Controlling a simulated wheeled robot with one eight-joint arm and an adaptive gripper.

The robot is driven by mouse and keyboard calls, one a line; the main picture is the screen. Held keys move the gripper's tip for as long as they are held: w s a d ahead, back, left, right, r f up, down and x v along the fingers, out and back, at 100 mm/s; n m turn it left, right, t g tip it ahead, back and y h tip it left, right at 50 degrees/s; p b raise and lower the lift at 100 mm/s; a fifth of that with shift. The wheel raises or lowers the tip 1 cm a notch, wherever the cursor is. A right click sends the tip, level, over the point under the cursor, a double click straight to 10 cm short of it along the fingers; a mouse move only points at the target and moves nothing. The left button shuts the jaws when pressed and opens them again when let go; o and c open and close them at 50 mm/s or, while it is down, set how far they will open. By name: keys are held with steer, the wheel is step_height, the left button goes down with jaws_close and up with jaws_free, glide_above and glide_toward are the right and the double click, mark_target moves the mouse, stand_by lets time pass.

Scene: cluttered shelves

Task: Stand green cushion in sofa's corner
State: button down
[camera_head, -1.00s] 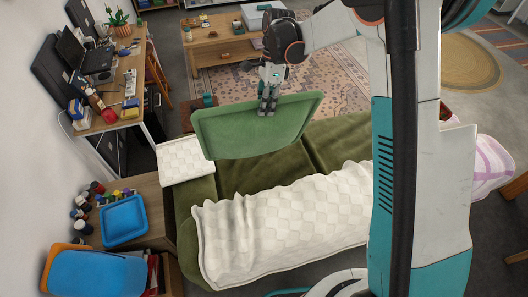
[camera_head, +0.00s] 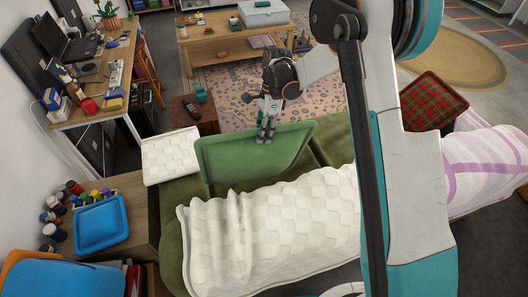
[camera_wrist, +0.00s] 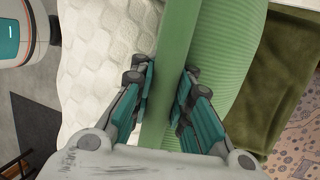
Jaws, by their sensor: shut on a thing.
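The green cushion (camera_head: 250,157) is held nearly upright above the sofa seat in the head view. My gripper (camera_head: 266,138) is shut on its top edge. In the wrist view my gripper (camera_wrist: 165,105) has its fingers on both sides of the green cushion (camera_wrist: 178,60). The olive-green sofa (camera_head: 172,250) lies below, and its seat is partly hidden by the cushion. A white quilted cover (camera_head: 275,225) lies over the near back of the sofa. A white quilted piece (camera_head: 170,155) covers the left arm, close to the cushion's left edge.
A side cabinet with a blue tray (camera_head: 101,225) and several small bottles stands left of the sofa. A desk (camera_head: 115,88) is at the upper left. A coffee table (camera_head: 225,43) stands on the rug beyond. A red plaid cushion (camera_head: 433,101) is at right.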

mark_target(266, 163)
step_height(266, 163, down, 4)
steer(key=shift+r+b, duration=0.2)
steer(key=shift+b, duration=0.5)
steer(key=b+x, duration=0.1)
steer(key=x, duration=0.2)
steer(key=d+b+x, duration=0.1)
steer(key=x, duration=0.1)
steer(key=d+b+x, duration=0.1)
steer(key=b+x, duration=0.1)
steer(key=x, duration=0.1)
steer(key=shift+s+a+f, duration=0.1)
steer(key=shift+s+f, duration=0.05)
steer(key=shift+f, duration=0.35)
steer(key=shift+s+f, duration=0.3)
steer(key=shift+f, duration=0.05)
steer(key=c, duration=1.4)
jaws_free()
steer(key=shift+w+f, duration=0.15)
